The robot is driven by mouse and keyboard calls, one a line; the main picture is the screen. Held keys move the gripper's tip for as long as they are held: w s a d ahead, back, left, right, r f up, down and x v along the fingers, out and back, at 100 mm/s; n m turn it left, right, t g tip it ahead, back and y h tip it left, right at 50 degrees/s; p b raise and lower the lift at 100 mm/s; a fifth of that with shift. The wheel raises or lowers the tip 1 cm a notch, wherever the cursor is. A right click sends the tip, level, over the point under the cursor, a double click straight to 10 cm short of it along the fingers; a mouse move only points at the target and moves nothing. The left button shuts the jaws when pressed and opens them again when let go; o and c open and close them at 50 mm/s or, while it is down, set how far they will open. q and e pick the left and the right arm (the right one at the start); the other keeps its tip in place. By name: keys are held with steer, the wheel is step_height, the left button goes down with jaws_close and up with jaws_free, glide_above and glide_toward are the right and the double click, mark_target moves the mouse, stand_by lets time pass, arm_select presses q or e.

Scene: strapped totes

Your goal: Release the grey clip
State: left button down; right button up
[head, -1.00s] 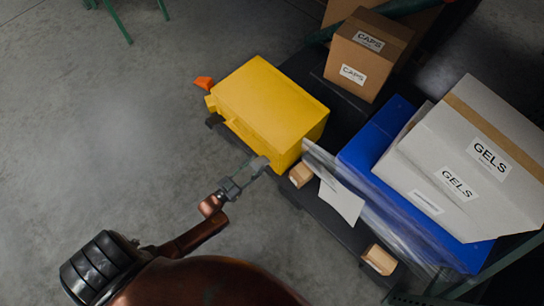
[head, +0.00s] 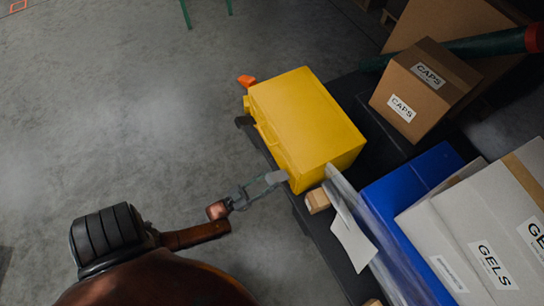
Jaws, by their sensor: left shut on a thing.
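A yellow tote (head: 312,122) sits on a dark platform, its long side facing my left arm. A small light grey piece, which looks like the grey clip (head: 277,177), is at the tote's lower near corner. My left gripper (head: 266,184) reaches in from the lower left and is shut on this piece. The fingertips are small here and partly merge with the clip, so its exact fit against the tote cannot be told. An orange piece (head: 246,80) shows at the tote's far left corner. My right gripper is not in view.
A blue tote (head: 405,190), a white GELS box (head: 470,235) and a brown CAPS box (head: 425,85) stand to the right. A small wooden block (head: 317,200) and a white sheet (head: 352,241) lie near the tote. The grey floor (head: 110,120) at left is clear.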

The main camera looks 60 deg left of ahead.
arm_select(q)
steer(key=shift+s+d+f, duration=0.1)
steer(key=shift+s+f, duration=0.1)
steer(key=shift+f, duration=0.25)
steer(key=c, duration=1.5)
jaws_free()
steer(key=shift+o, duration=1.3)
steer(key=shift+w+r, duration=0.15)
steer(key=shift+r, duration=0.05)
steer(key=v, duration=1.2)
